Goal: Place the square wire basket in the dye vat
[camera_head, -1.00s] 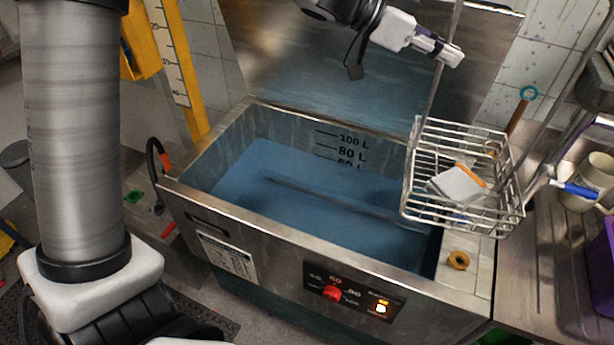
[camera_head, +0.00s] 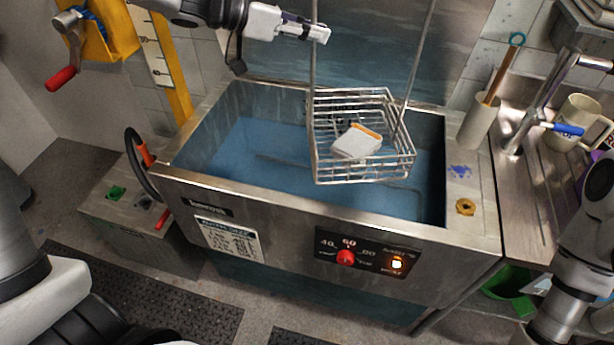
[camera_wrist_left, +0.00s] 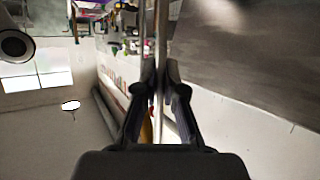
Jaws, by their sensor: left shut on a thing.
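The square wire basket (camera_head: 363,180) hangs in the head view over the right half of the dye vat (camera_head: 270,205). A white block with an orange edge (camera_head: 357,143) lies inside it. The vat holds blue liquid (camera_head: 240,150). The basket looks held above the liquid; its exact height is hard to tell. My left gripper (camera_head: 318,33) is shut on the basket's tall wire handle (camera_head: 313,65), well above the basket. In the left wrist view, the fingers (camera_wrist_left: 158,90) close around an upright rod. My right gripper is out of view.
A sink with a tap (camera_head: 530,115), a mug (camera_head: 580,118) and a holder with a wooden-handled tool (camera_head: 478,125) stand right of the vat. A brass ring (camera_head: 465,206) lies on the right rim. A yellow post with a scale (camera_head: 160,60) stands behind left.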

